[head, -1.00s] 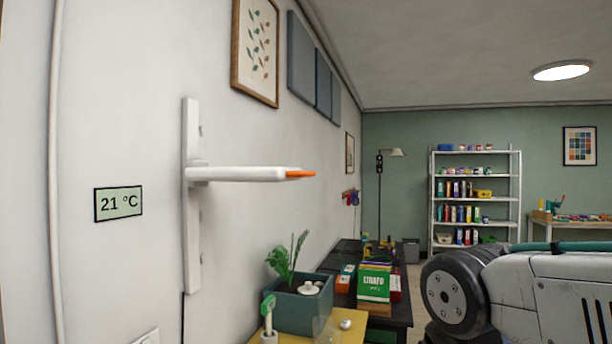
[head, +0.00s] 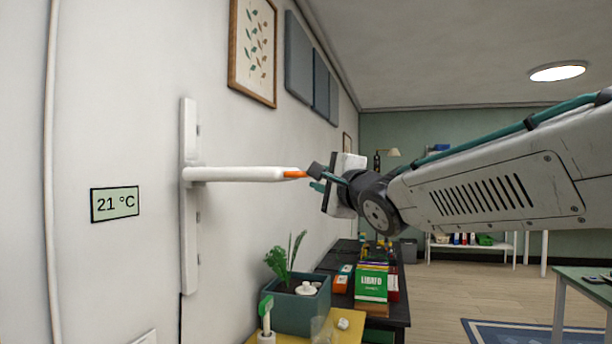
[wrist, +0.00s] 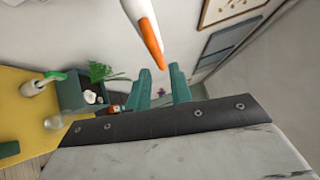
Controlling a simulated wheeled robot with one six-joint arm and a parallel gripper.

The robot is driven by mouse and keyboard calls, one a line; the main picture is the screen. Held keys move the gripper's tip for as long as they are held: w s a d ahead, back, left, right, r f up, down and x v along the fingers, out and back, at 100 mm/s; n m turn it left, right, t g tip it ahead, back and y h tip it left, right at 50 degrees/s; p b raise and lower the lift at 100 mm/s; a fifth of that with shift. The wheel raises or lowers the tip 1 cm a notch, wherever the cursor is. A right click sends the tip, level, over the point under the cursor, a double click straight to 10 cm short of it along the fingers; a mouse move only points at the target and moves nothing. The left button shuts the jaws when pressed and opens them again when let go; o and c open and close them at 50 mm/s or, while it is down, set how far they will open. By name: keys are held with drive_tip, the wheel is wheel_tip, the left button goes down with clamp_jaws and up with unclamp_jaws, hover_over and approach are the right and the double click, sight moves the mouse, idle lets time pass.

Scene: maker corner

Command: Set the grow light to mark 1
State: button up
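The grow light is a white arm (head: 235,174) with an orange tip (head: 294,174), standing out from a white upright rail (head: 190,240) on the left wall. The arm sits around the middle of the rail, level. Small dark marks show along the rail's side; I cannot read their numbers. My gripper (head: 316,178) is just right of the orange tip in the head view. In the wrist view its green fingers (wrist: 160,84) are apart with nothing between them, and the orange tip (wrist: 152,42) shows above them, apparently not gripped. I cannot tell whether they touch.
Below the light, a planter box (head: 300,307) with a green plant stands on a yellow surface (head: 290,339). Behind it is a dark table with books (head: 372,285). Space around the light's arm is clear.

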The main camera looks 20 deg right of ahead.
drive_tip(key=x, duration=0.6)
drive_tip(key=shift+w+f, duration=0.1)
drive_tip(key=shift+w, duration=0.05)
clamp_jaws()
